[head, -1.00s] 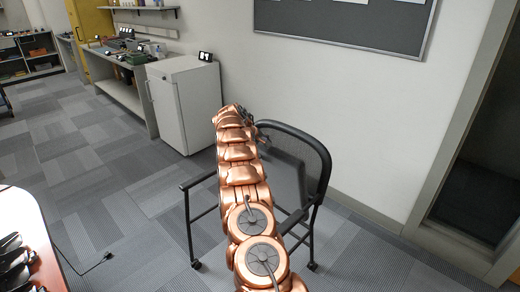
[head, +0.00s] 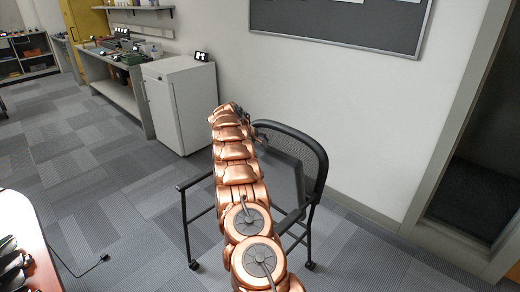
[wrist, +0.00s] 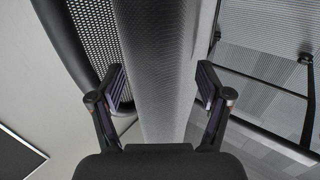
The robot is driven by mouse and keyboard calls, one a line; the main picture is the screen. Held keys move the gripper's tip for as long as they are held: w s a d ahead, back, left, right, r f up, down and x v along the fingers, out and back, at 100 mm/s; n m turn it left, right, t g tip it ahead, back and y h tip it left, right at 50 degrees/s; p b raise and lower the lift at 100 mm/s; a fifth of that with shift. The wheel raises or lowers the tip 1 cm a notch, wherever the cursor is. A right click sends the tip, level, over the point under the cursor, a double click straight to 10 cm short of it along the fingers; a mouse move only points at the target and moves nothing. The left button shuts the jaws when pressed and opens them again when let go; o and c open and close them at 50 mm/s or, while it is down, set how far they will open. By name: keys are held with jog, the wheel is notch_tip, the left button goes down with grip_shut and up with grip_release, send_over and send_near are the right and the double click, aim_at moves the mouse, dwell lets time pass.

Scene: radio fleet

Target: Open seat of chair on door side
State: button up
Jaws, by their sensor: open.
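A black chair with a mesh backrest (head: 318,165) stands by the wall near the doorway. Its grey seat panel (head: 290,172) is tilted up steeply towards the backrest, partly behind my arm. In the wrist view the seat panel (wrist: 150,60) shows edge-on as a grey strip between the fingers, with the mesh backrest (wrist: 95,30) to its left. My gripper (wrist: 162,85) is open, with one finger on each side of the strip; I cannot tell whether either touches it. In the head view my arm mostly hides the gripper.
A dark doorway (head: 475,180) is at the right. A white cabinet (head: 180,105) and a workbench (head: 120,85) line the wall at the left. A table edge (head: 30,235) with dark items is at lower left, a cable (head: 85,270) beside it. The carpet between is clear.

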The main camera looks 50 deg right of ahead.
jog(key=v, duration=1.1)
jog(key=shift+s, duration=0.1)
jog(key=s+a+r+y+p, duration=0.1)
jog(key=s+a+r, duration=0.25)
jog(key=a, duration=0.65)
jog(key=s+a+r+n+y, duration=0.15)
jog(key=s+a, duration=0.25)
jog(key=a, duration=0.6)
jog(key=s+a+r+m+y+p, duration=0.15)
jog(key=s+a+r, duration=0.25)
jog(key=a, duration=0.7)
jog(key=s+a+f+y, duration=0.1)
jog(key=s+a, duration=0.5)
jog(key=s, duration=0.4)
jog(key=s+a+f+g+y, duration=0.1)
jog(key=s+a, duration=0.6)
jog(key=s, duration=0.4)
jog(key=s+a+f+y+p, duration=0.1)
jog(key=s+a, duration=0.6)
jog(key=s, duration=0.4)
jog(key=shift+g, duration=0.3)
